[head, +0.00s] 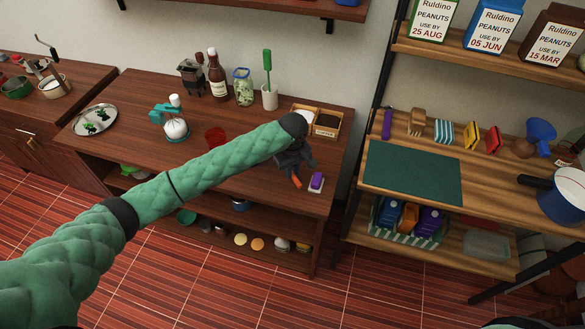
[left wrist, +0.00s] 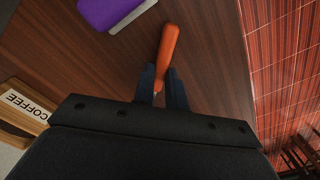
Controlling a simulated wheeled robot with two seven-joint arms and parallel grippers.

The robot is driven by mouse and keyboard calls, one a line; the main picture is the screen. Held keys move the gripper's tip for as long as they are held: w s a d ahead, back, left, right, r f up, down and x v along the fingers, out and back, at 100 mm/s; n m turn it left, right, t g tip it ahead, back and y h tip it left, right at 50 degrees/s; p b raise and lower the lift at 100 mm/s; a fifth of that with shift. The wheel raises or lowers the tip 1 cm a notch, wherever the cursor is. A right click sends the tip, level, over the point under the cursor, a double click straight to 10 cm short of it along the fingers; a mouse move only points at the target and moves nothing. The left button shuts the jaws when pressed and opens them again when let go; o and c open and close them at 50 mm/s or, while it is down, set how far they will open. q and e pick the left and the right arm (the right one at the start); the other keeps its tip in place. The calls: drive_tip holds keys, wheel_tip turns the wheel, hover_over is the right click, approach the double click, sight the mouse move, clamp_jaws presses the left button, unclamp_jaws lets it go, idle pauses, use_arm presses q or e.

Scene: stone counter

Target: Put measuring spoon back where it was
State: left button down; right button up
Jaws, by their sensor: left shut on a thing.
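My left gripper (head: 292,168) is over the front right part of the dark wooden counter (head: 240,190). In the left wrist view its fingers (left wrist: 160,88) are shut on an orange-handled tool (left wrist: 168,45). The orange handle (head: 297,183) points down toward the front in the head view. I see only the handle and a little near the fingers. The other end is hidden, so I cannot confirm that it is the measuring spoon. My right gripper is not in view.
A purple-and-white item (head: 316,181) lies right of the held tool. A wooden box labelled COFFEE (head: 326,132) stands behind. A shelf with a green mat (head: 412,170) is right, across a gap.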

sight(293, 173)
use_arm(q)
drive_tip(key=shift+f, duration=0.2)
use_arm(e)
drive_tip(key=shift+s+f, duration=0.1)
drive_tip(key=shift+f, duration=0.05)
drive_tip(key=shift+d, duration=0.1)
use_arm(q)
drive_tip(key=c, duration=1.4)
unclamp_jaws()
drive_tip(key=shift+f, duration=0.1)
drive_tip(key=shift+c, duration=0.2)
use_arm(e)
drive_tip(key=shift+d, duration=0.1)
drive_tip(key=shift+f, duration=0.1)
